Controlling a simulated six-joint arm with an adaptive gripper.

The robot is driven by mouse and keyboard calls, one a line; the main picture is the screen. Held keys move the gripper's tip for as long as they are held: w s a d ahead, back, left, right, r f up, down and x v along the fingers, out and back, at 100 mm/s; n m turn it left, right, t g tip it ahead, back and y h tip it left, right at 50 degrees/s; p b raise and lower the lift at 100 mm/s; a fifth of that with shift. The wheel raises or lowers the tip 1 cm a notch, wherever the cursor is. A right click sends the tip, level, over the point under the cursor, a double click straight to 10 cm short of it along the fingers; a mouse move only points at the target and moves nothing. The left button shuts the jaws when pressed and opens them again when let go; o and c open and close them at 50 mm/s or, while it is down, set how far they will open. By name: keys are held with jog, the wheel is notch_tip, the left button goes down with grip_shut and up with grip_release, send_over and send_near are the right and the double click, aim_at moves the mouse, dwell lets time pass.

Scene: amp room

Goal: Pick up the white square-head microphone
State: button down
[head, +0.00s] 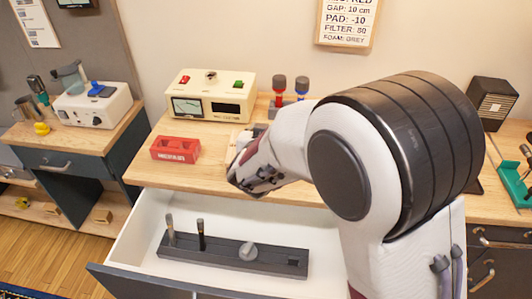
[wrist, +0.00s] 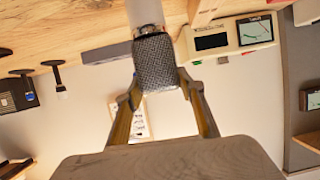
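The white square-head microphone (wrist: 155,62) shows in the wrist view, with a grey mesh, block-shaped head and a pale body running to the top edge. My gripper (wrist: 158,84) has one finger on each side of the mesh head, and both fingertips appear to touch it. In the head view my gripper (head: 250,172) is over the wooden tabletop, in front of the cream meter box. My arm covers part of the gripper, and I cannot make out the microphone clearly there.
A cream meter box (head: 212,97) and a red slotted block (head: 175,149) stand on the tabletop (head: 145,170). Red and blue microphones (head: 280,85) stand behind. Below, an open white drawer (head: 140,240) holds a dark rack (head: 215,254) with several microphones.

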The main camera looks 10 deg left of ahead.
jog(key=shift+r, duration=0.1)
jog(key=shift+r, duration=4.95)
